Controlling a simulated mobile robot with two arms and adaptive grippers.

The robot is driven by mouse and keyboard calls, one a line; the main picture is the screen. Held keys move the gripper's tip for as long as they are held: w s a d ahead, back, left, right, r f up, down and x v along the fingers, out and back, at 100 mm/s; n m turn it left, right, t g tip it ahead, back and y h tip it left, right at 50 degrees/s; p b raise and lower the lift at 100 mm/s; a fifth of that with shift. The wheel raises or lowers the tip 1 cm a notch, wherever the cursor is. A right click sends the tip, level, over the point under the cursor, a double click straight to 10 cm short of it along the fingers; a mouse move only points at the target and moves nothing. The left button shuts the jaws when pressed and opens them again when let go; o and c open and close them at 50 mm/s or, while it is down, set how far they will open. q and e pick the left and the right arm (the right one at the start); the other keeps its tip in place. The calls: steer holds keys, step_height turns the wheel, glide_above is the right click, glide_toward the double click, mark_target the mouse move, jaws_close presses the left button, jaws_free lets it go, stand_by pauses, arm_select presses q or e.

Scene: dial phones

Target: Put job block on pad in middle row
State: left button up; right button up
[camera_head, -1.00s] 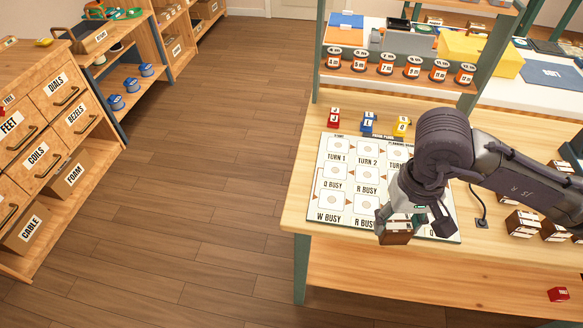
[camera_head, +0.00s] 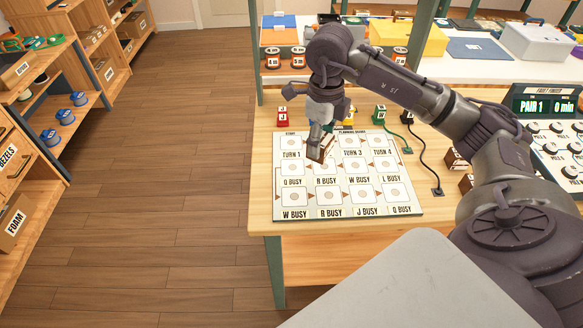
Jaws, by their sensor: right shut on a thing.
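My right gripper (camera_head: 319,142) is shut on a brown block with a pale face (camera_head: 327,149). The block is tilted, over the second column of the white planning board (camera_head: 418,212). It covers the TURN 2 label, near the upper edge of the middle row. I cannot tell whether it touches the board. The middle row has pads labelled Q BUSY (camera_head: 292,169), R BUSY, W BUSY (camera_head: 357,167) and L BUSY (camera_head: 389,165). The pad above R BUSY is partly hidden by the block and gripper. My left gripper is out of view.
A red block (camera_head: 283,117) and a green block (camera_head: 379,113) stand behind the board; a yellow one is partly hidden by my arm. Brown blocks (camera_head: 456,160) lie to the right, near a cable (camera_head: 425,165). The fault finder panel (camera_head: 553,125) stands far right.

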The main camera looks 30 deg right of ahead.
steer(key=d+r+m, duration=0.1)
steer(key=d+m, duration=0.5)
steer(key=m, duration=0.4)
steer(key=shift+m, duration=0.7)
steer(key=w+a+f, duration=0.2)
steer(key=w+a+f+p, duration=0.1)
steer(key=w+a+f, duration=0.1)
steer(key=w+a, duration=0.1)
steer(key=w+a+f+p, duration=0.1)
steer(key=w+a+f, duration=0.1)
steer(key=a, duration=0.1)
steer(key=shift+w+a+f, duration=0.15)
steer(key=shift+f, duration=0.05)
steer(key=shift+w+a+f, duration=0.1)
steer(key=shift+a+f, duration=0.05)
step_height(320, 180, down, 4)
steer(key=shift+r+p, duration=0.1)
steer(key=shift+p, duration=0.3)
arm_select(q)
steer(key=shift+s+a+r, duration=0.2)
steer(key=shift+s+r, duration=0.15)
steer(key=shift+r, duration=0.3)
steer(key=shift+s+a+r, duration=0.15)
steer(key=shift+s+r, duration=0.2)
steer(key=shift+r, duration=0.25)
